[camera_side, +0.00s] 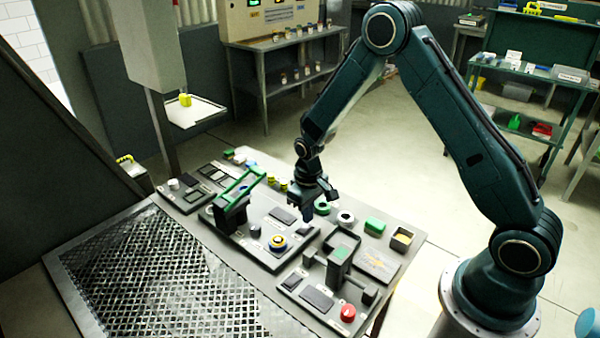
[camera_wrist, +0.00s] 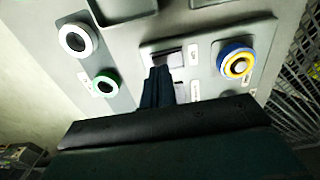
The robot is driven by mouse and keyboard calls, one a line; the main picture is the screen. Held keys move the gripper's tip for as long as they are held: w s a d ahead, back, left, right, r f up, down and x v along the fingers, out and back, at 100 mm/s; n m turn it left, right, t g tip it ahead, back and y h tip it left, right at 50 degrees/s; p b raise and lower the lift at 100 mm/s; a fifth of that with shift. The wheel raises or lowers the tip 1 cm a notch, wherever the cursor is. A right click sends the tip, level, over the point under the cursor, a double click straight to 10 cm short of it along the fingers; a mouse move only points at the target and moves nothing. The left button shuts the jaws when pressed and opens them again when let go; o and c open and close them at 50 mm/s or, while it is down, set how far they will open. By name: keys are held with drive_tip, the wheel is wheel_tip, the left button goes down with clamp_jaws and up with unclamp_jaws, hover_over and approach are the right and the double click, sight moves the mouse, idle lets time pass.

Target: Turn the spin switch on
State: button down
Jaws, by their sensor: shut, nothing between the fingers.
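In the wrist view, my gripper (camera_wrist: 160,75) has its dark fingers together and empty, pointing at a small switch (camera_wrist: 169,57) on the grey panel (camera_wrist: 205,48). The fingertips overlap the switch's lower left edge; I cannot tell whether they touch it. The switch has a dark face with a pale edge, and its position is unclear. The labels beside it are too small to read, so I cannot confirm it is the spin switch. In the side view, my gripper (camera_side: 307,210) hangs low over the right end of the middle panel (camera_side: 250,257).
A blue-and-yellow round knob (camera_wrist: 237,65) sits beside the switch. A white ring (camera_wrist: 78,39) and a green ring (camera_wrist: 106,83) lie on the other side. In the side view, a green-handled lever (camera_side: 238,188) rises left of my gripper, and a red button (camera_side: 347,313) is at the front.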

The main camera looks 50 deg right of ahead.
drive_tip(key=shift+f, duration=0.9)
idle(0.9)
drive_tip(key=shift+r, duration=3.5)
drive_tip(key=s+a+r+t, duration=0.1)
drive_tip(key=s+r, duration=0.3)
drive_tip(key=r, duration=0.5)
drive_tip(key=s+a+r+t, duration=0.15)
drive_tip(key=s+r, duration=0.25)
drive_tip(key=r, duration=0.5)
drive_tip(key=s+r+t, duration=0.1)
drive_tip(key=s+r, duration=0.1)
drive_tip(key=s, duration=0.4)
drive_tip(key=s+r+t, duration=0.1)
drive_tip(key=s+r, duration=0.2)
drive_tip(key=s, duration=0.2)
drive_tip(key=s+a+r+t, duration=0.1)
drive_tip(key=s+r, duration=0.1)
drive_tip(key=s, duration=0.4)
drive_tip(key=shift+s+r, duration=0.25)
drive_tip(key=shift+s, duration=0.1)
